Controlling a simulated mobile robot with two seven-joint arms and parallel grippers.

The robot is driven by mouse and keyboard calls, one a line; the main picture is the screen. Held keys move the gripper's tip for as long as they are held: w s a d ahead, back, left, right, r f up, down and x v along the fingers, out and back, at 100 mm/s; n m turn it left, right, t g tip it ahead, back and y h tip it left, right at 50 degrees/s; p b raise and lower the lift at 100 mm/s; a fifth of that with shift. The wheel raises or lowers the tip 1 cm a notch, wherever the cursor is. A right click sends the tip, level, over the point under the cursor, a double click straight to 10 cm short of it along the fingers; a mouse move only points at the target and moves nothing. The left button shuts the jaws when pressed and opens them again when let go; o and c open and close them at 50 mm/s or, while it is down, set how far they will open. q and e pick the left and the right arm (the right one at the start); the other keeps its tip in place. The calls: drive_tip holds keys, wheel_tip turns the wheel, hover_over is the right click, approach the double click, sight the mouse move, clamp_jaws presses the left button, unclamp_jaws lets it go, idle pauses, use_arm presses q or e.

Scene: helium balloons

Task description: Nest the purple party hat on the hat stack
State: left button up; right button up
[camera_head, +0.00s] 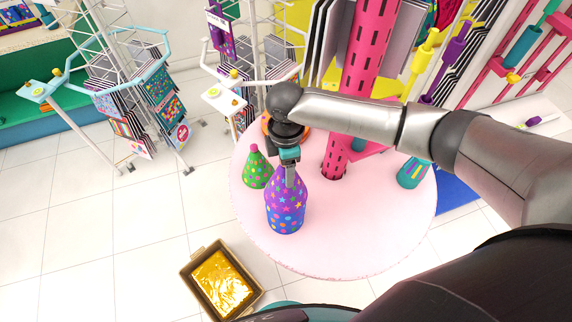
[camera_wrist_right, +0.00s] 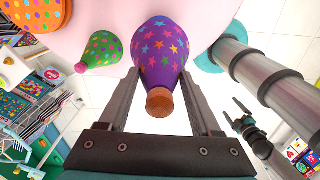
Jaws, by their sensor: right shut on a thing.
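The purple party hat (camera_head: 287,187) with coloured stars is on the round pink table, tip up. In the right wrist view the hat (camera_wrist_right: 160,52) shows its orange pompom between my fingers. A bluer lower band with dots (camera_head: 285,223) shows under the stars, looking like another hat beneath; how far they overlap I cannot tell. My right gripper (camera_head: 290,180) comes down from above and is shut on the purple hat near its tip; its fingers also show in the right wrist view (camera_wrist_right: 161,108). My left gripper is not in the head view.
A green dotted hat (camera_head: 257,170) stands just left of the purple one.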

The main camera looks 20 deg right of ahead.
drive_tip(key=shift+f+b, duration=0.3)
drive_tip(key=shift+f, duration=0.25)
drive_tip(key=o, duration=1.5)
wheel_tip(320, 180, up, 15)
drive_tip(key=shift+r, duration=0.1)
